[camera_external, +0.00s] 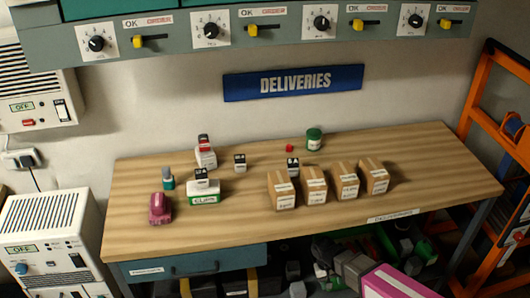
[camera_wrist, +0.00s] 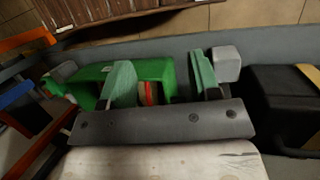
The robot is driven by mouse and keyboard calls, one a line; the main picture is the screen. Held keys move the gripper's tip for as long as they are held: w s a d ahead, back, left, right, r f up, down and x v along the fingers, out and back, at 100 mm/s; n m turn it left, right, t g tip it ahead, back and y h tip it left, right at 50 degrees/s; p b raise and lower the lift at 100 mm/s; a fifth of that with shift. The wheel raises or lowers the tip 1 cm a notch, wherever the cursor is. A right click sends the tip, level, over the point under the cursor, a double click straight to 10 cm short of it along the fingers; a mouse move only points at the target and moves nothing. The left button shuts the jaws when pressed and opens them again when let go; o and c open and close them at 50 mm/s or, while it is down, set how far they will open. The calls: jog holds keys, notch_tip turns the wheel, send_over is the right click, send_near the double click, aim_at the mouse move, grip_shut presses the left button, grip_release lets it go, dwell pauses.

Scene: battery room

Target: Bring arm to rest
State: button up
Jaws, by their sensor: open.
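My gripper (camera_wrist: 162,78) shows in the wrist view, with its two green-padded fingers spread apart and nothing held between them. A green crate-like object (camera_wrist: 100,76) lies beyond the fingers, with a small red and tan item (camera_wrist: 148,92) visible between them. In the external view, grey blocky parts and a pink and white part, probably of my arm, show low at the front, below the wooden table's (camera_external: 250,225) front edge. The gripper's fingers cannot be made out clearly there.
Several cardboard boxes (camera_external: 314,186), a pink object (camera_external: 160,208), a green-labelled white item (camera_external: 203,192) and a green can (camera_external: 314,139) stand on the table. A blue drawer (camera_external: 195,263) is under it. An orange rack (camera_external: 476,90) stands at right, white units (camera_external: 48,245) at left.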

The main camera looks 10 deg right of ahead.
jog(key=w+d+r+t+y, duration=0.1)
jog(key=d+r, duration=0.1)
jog(key=d, duration=0.6)
jog(key=d+r+t+y, duration=0.1)
jog(key=d+r+t, duration=0.1)
jog(key=d, duration=0.6)
jog(key=shift+w+d+r+n, duration=0.2)
jog(key=shift+w+r+n, duration=0.1)
jog(key=shift+w+r, duration=0.1)
